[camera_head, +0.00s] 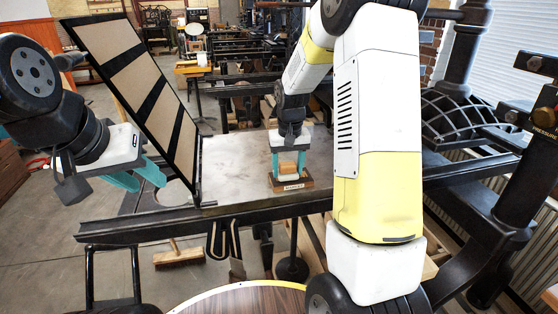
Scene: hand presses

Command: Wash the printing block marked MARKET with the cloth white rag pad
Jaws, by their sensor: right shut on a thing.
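The printing block (293,186) is a brown wooden block with a small pale label on its front, too small to read surely. It lies on the pale press bed. My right gripper (289,168) is directly above it, pointing down, its teal fingers shut on a small tan and pale piece, which I take to be the rag pad (288,169). The pad is at the block's top; I cannot tell whether they touch. My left gripper (140,180) is at the left, with its teal fingers apart and empty, away from the block.
The pale press bed (232,158) has free room left of the block. A tilted black frame with tan panels (135,75) stands between my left gripper and the bed. A dark rail (150,226) runs along the front. A round wooden top (255,298) is nearest. A heavy press (460,110) stands at the right.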

